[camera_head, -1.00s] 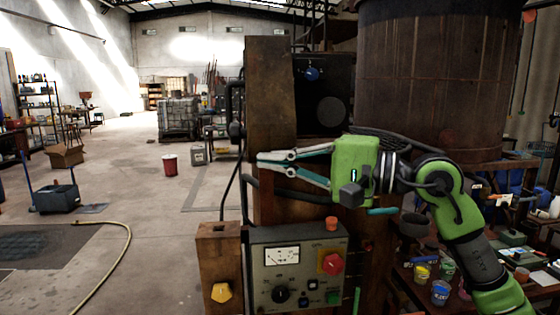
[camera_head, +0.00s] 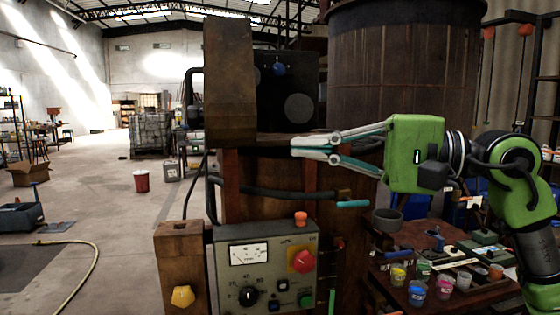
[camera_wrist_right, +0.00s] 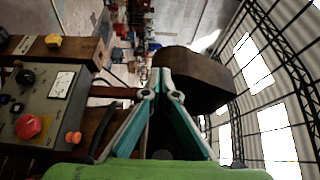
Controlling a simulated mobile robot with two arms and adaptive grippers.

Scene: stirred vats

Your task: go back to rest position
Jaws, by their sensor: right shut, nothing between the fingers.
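My right gripper (camera_head: 314,149) is green with grey and teal fingers. Its arm comes in from the right in the head view, and the fingers point left in front of the wooden machine post. The fingertips are close together and nothing is between them. In the right wrist view the same fingers (camera_wrist_right: 160,85) come together toward the tips, with the control panel (camera_wrist_right: 45,100) to their left. My left gripper is not in the head view.
The control panel (camera_head: 268,268) with a meter, a black knob and a red button stands below the gripper. A large brown vat (camera_head: 405,80) rises behind. A bench (camera_head: 415,232) with paint pots (camera_head: 417,292) is at lower right. Open floor lies left, with a red bucket (camera_head: 142,181) and a hose (camera_head: 88,270).

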